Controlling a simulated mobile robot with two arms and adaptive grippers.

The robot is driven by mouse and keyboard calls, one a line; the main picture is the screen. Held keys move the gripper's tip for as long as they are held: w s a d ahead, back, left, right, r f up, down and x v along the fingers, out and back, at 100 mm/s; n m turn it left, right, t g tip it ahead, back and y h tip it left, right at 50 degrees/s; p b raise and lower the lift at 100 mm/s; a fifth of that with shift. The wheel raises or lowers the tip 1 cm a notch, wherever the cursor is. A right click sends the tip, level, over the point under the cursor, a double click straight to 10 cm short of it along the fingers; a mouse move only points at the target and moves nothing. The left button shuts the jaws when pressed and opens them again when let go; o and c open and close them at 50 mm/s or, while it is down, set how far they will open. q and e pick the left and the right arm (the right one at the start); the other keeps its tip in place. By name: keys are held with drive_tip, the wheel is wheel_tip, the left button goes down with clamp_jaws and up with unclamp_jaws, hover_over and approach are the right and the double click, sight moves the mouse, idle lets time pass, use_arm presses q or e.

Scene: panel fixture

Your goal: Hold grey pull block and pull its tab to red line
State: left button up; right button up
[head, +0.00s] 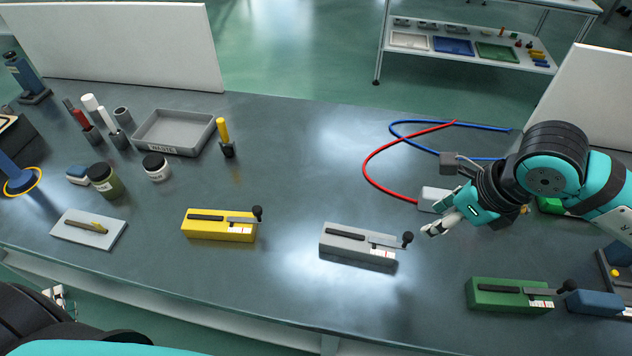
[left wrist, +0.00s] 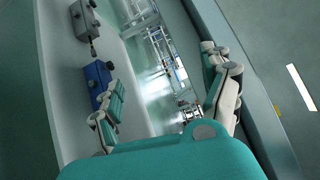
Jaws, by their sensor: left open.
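The grey pull block (head: 343,243) lies on the bench at centre right. Its tab (head: 383,242) sticks out to the right and ends in a black knob (head: 407,238). A white label with small red marks (head: 381,253) is on its front; the red line is too small to make out clearly. My left gripper (head: 60,299) is low at the left, off the bench's front edge. In the left wrist view its fingers (left wrist: 165,100) are spread and empty.
A yellow block (head: 205,225) and a green block (head: 495,293) of the same kind flank the grey one. A grey waste tray (head: 202,134), jars and markers stand at left. Red and blue cables (head: 385,160) lie behind my right gripper. The bench centre is clear.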

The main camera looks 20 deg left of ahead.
use_arm(q)
drive_tip(key=w+a+r+m+t, duration=0.2)
drive_tip(key=a+r, duration=0.1)
drive_tip(key=r, duration=0.4)
drive_tip(key=w+a+r+m+t, duration=0.2)
drive_tip(key=a+r+t, duration=0.1)
drive_tip(key=r, duration=0.5)
drive_tip(key=w+a+r+m+t, duration=0.2)
drive_tip(key=a+r+m, duration=0.1)
drive_tip(key=r, duration=0.4)
drive_tip(key=w+d+r+m+h, duration=0.7)
drive_tip(key=w+d+m+h, duration=0.4)
drive_tip(key=h, duration=0.4)
drive_tip(key=w+d+r+m+h, duration=0.7)
drive_tip(key=w+d+m+h, duration=0.25)
drive_tip(key=d+h, duration=0.45)
drive_tip(key=m+g+y, duration=1.1)
drive_tip(key=m+g, duration=0.5)
drive_tip(key=g, duration=0.3)
hover_over(345, 236)
drive_tip(key=a, duration=0.6)
wheel_tip(345, 236, down, 5)
drive_tip(key=x, duration=1.1)
drive_tip(key=s+x, duration=0.1)
drive_tip(key=x, duration=0.5)
